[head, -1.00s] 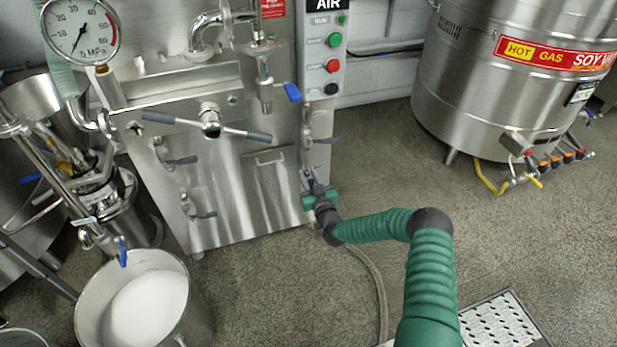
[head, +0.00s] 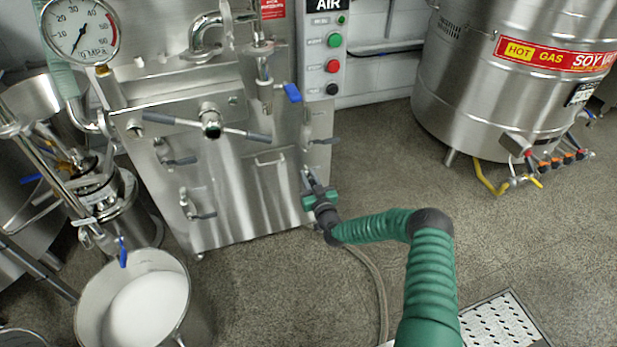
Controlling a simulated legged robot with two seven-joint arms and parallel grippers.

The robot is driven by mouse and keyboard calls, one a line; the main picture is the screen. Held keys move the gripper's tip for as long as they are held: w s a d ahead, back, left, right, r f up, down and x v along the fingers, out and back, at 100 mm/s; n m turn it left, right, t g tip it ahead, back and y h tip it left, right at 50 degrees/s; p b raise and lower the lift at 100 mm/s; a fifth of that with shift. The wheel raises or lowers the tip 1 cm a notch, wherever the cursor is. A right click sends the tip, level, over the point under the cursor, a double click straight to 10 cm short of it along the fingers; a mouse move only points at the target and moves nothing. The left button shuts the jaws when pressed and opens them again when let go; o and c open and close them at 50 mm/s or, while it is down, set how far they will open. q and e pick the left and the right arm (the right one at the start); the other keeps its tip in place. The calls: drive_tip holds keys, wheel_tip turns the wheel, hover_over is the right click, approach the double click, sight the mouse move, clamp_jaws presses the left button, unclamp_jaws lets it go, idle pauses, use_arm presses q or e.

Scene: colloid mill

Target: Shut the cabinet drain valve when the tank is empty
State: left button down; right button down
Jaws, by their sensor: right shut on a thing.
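The steel cabinet (head: 238,200) stands at the centre left, with several small valves on its front and right side. My right arm, in a green sleeve, reaches to the cabinet's lower right edge. My right gripper (head: 314,192) is shut there on what looks like the drain valve's handle, low on the right side. The gripper hides most of that valve, so its handle angle cannot be told. The tank's inside does not show. My left gripper is not in view.
A pot of white liquid (head: 146,302) stands on the floor at the lower left. A hose (head: 378,285) runs along the floor below my right arm. A large steel soy milk vessel (head: 500,90) stands at the upper right. A perforated floor drain (head: 500,322) lies at the lower right.

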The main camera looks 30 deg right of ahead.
drive_tip(key=shift+d+f, duration=0.1)
idle(0.7)
drive_tip(key=d+m, duration=0.1)
drive_tip(key=m, duration=0.1)
drive_tip(key=d+f+m+b, duration=0.1)
drive_tip(key=m, duration=0.1)
drive_tip(key=s+d+m, duration=0.1)
drive_tip(key=m, duration=0.2)
drive_tip(key=shift+d+f+b, duration=0.25)
drive_tip(key=shift+d+b, duration=0.1)
drive_tip(key=m, duration=0.1)
drive_tip(key=d+f+m+b, duration=0.1)
drive_tip(key=shift+s+d+m, duration=0.1)
drive_tip(key=shift+s+m, duration=0.05)
drive_tip(key=shift+m, duration=0.15)
drive_tip(key=f+m+b, duration=0.1)
drive_tip(key=m, duration=0.1)
drive_tip(key=d+f+m+b, duration=0.1)
drive_tip(key=m, duration=0.1)
drive_tip(key=shift+s+d+f+m+b, duration=0.1)
drive_tip(key=shift+s+f+m+b, duration=0.1)
drive_tip(key=shift+m+b, duration=0.1)
drive_tip(key=shift+d+f+m+b, duration=0.15)
drive_tip(key=shift+f+m+b, duration=0.35)
drive_tip(key=shift+m, duration=0.4)
drive_tip(key=shift+d+f+m+b, duration=0.1)
drive_tip(key=shift+f+m+b, duration=0.35)
drive_tip(key=shift+m, duration=0.45)
drive_tip(key=c, duration=1.3)
unclamp_jaws()
